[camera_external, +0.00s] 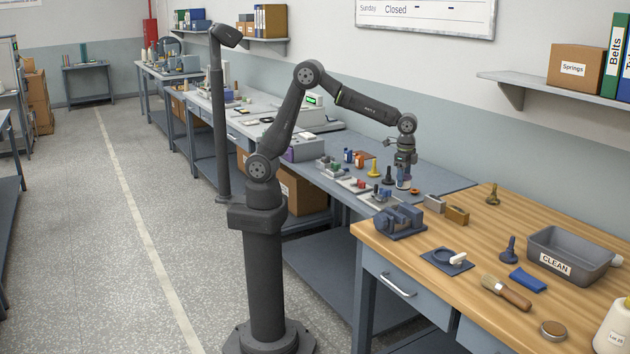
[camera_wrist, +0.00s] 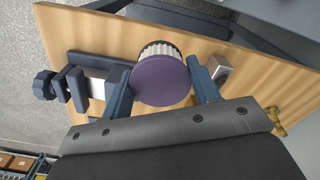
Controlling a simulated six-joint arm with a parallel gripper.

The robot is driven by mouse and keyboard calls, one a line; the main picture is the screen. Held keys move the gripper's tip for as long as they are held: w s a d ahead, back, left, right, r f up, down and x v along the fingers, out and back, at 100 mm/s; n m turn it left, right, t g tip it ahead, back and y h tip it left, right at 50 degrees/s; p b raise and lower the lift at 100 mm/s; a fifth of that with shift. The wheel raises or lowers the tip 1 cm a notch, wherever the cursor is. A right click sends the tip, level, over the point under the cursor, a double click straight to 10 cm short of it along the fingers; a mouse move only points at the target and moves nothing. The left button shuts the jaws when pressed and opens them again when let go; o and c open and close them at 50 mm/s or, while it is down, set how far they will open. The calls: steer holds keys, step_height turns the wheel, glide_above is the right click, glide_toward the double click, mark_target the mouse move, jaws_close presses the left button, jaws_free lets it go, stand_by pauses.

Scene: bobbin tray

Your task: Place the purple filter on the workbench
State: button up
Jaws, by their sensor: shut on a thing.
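The purple filter (camera_wrist: 160,80) has a round purple end cap and white pleated sides. My gripper (camera_wrist: 163,88) is shut on it, with one blue-grey finger on each side, in the wrist view. In the external view my gripper (camera_external: 403,180) points down near the far left corner of the wooden workbench (camera_external: 480,240), beyond the vise; the filter is small there between the fingers. The wood of the workbench (camera_wrist: 215,38) shows behind the filter in the wrist view. I cannot tell the height of the filter above a surface.
A blue-grey vise (camera_external: 400,222) stands at the workbench's left edge. Small metal and brass blocks (camera_external: 457,215) sit close by.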

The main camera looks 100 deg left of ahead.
steer(key=r, duration=0.1)
steer(key=a+r, duration=0.1)
steer(key=shift+r, duration=0.35)
steer(key=s+a+n, duration=0.1)
steer(key=a+n, duration=0.1)
steer(key=a, duration=2.2)
steer(key=s+a+n, duration=0.1)
steer(key=s+a, duration=0.6)
steer(key=a, duration=0.5)
steer(key=s+a, duration=0.8)
steer(key=a, duration=0.5)
step_height(320, 180, down, 11)
steer(key=shift+w+d+f, duration=0.1)
steer(key=shift+f, duration=1.95)
steer(key=shift+f, duration=0.1)
